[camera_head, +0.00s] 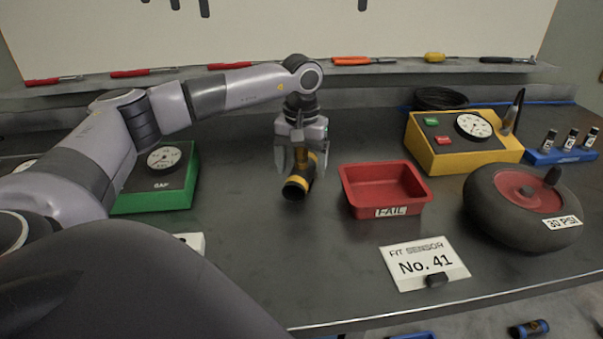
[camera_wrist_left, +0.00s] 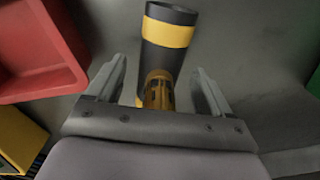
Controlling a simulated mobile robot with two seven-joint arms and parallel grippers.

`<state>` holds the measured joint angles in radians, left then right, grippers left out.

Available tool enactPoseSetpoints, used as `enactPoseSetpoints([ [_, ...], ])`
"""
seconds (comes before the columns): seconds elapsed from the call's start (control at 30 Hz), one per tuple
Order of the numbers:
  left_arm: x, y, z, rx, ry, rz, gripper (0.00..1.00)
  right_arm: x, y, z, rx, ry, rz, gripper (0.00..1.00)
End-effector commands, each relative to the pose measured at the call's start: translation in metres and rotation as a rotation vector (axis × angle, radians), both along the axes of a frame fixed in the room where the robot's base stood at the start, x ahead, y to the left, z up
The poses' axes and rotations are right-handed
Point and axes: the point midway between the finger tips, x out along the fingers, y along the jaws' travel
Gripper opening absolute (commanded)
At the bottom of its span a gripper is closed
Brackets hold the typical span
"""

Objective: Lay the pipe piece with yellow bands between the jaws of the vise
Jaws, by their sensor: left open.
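The dark pipe piece with yellow bands (camera_head: 297,184) lies on the grey bench, left of the red tray. In the left wrist view, the pipe piece (camera_wrist_left: 167,45) shows a broad yellow band and a brass-coloured part at its near end. My left gripper (camera_head: 303,165) points down over the pipe piece. Its two fingers (camera_wrist_left: 160,78) are open, one on each side of the brass-coloured part, with visible gaps. My right gripper is not in view. I cannot make out a vise in either view.
A red FAIL tray (camera_head: 385,190) stands just right of the pipe piece. A green gauge box (camera_head: 165,180) is at the left, a yellow gauge box (camera_head: 460,145) and a wheel (camera_head: 520,205) at the right. The front middle is clear.

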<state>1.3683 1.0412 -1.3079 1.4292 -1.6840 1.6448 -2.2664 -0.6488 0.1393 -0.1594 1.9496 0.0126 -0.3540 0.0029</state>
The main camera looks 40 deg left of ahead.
Motion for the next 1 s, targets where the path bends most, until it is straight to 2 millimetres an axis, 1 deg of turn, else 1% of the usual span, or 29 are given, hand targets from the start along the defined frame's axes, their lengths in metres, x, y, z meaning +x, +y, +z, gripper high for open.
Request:
enactPoseSetpoints([
  [0.23, 0.0, 0.0, -0.002, 0.0, -0.002, 0.0, 0.81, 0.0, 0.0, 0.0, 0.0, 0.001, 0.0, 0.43],
  [0.27, 0.0, 0.0, -0.002, 0.0, -0.002, 0.0, 0.71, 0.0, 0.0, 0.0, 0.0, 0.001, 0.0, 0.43],
  [0.3, 0.0, 0.0, -0.002, 0.0, -0.001, 0.0, 0.58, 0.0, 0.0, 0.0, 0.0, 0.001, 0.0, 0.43],
  [0.37, 0.0, 0.0, -0.001, 0.0, -0.001, 0.0, 0.39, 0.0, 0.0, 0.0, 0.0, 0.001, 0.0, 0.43],
  [0.4, 0.0, 0.0, -0.001, 0.0, -0.001, 0.0, 0.26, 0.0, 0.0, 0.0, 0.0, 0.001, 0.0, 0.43],
  [0.47, 0.0, 0.0, -0.001, 0.0, -0.001, 0.0, 0.06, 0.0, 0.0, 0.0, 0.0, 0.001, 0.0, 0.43],
  [0.5, 0.001, 0.0, 0.0, -0.001, -0.005, 0.0, 0.0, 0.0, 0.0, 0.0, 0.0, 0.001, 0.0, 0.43],
  [0.8, 0.001, 0.0, 0.003, -0.002, -0.005, 0.001, 0.0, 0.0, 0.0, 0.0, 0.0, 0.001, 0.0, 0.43],
  [0.93, 0.002, -0.001, 0.013, -0.002, -0.008, 0.001, 0.0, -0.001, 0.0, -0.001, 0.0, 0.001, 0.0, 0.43],
  [1.0, 0.002, -0.001, 0.023, -0.003, -0.01, 0.0, 0.0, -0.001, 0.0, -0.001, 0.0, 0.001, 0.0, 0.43],
])
